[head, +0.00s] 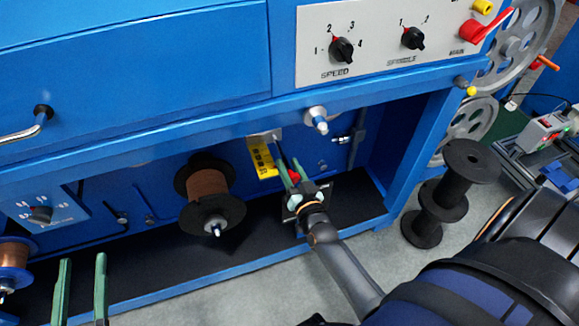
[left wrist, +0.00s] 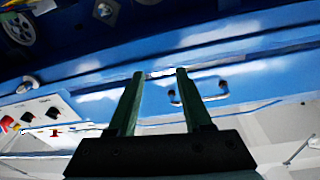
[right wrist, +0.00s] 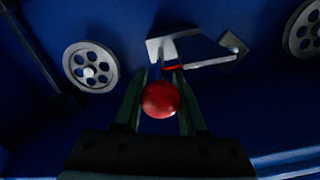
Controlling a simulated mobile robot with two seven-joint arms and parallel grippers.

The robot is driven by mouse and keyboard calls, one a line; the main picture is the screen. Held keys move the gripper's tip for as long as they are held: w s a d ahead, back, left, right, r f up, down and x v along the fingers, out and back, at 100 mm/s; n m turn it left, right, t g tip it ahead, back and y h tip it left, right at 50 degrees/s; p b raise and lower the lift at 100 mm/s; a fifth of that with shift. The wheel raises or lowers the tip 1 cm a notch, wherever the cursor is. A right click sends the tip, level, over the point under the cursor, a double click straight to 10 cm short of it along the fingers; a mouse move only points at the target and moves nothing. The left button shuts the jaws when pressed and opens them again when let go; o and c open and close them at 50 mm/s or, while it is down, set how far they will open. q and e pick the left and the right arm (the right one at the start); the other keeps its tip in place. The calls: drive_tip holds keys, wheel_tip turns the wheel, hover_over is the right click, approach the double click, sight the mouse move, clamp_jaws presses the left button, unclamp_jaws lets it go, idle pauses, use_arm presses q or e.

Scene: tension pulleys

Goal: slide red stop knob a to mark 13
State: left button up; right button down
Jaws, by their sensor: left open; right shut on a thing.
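The red stop knob (right wrist: 160,99) is a round red ball between the fingers of my right gripper (right wrist: 158,95) in the right wrist view. In the head view the knob (head: 294,176) is partly hidden by that gripper (head: 287,176), which is shut on it. A yellow scale plate (head: 263,160) with dark marks stands just left of the knob; its numbers are too small to read. My left gripper (head: 82,280) is open and empty at the lower left of the head view. Its two green fingers (left wrist: 155,90) stand apart in the left wrist view.
A copper wire spool (head: 208,184) sits left of the scale. A blue frame post (head: 425,150) stands to the right, with a black spool (head: 467,162) beyond it. A control panel (head: 375,40) with dials is above. Pale pulleys (right wrist: 91,67) show near the right gripper.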

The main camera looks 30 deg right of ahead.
drive_tip(key=shift+w+d, duration=0.15)
drive_tip(key=shift+w, duration=0.3)
drive_tip(key=b+x, duration=0.1)
drive_tip(key=x, duration=0.3)
drive_tip(key=shift+c, duration=2.3)
unclamp_jaws()
use_arm(q)
wheel_tip(320, 180, up, 6)
drive_tip(key=s+m+t+h, duration=0.1)
drive_tip(key=t+h, duration=0.1)
drive_tip(key=shift+d+m, duration=0.2)
drive_tip(key=shift+m, duration=0.1)
